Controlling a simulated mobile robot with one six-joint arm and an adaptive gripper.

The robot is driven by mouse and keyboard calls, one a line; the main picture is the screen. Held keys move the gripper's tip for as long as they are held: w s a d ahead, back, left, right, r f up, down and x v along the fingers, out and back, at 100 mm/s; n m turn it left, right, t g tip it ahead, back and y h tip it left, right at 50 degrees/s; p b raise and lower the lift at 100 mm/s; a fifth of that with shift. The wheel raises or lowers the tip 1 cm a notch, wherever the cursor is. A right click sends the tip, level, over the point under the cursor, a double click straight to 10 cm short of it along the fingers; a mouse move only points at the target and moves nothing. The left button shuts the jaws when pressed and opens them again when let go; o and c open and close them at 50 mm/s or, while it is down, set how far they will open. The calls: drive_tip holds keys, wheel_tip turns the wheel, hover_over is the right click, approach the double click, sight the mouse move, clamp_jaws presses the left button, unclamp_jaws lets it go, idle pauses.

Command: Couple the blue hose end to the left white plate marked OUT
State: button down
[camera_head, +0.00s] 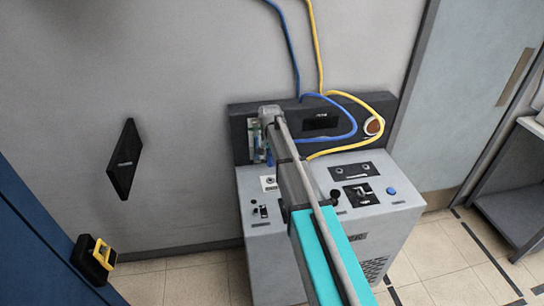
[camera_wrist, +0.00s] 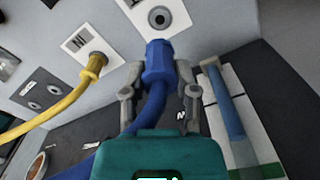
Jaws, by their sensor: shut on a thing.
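In the wrist view my gripper (camera_wrist: 158,92) is shut on the blue hose end (camera_wrist: 160,62), with a finger on each side of it. The blue hose (camera_head: 290,50) hangs down the wall and loops behind my arm in the head view. A white plate (camera_wrist: 178,12) with a round port lies just beyond the hose end. The port is uncovered, and the end appears apart from it; the exact gap is unclear. A white plate (camera_head: 268,182) also shows left of my arm in the head view. No plate marking is readable. My fingers are hidden in the head view.
The yellow hose (camera_head: 315,50) ends in a yellow connector (camera_wrist: 95,62) seated at another white plate (camera_wrist: 82,40). A blue bar (camera_wrist: 222,100) on a white and green piece stands beside my gripper. The grey cabinet (camera_head: 335,235) carries knobs and a blue button (camera_head: 391,191).

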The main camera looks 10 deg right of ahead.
sight(270, 165)
drive_tip(key=shift+f, duration=0.15)
drive_tip(key=shift+f+b, duration=2.15)
drive_tip(key=shift+b, duration=0.1)
drive_tip(key=shift+f+b, duration=0.4)
drive_tip(key=shift+f+b, duration=0.65)
drive_tip(key=shift+f+b, duration=1.1)
drive_tip(key=shift+c, duration=1.5)
unclamp_jaws()
drive_tip(key=shift+r, duration=0.15)
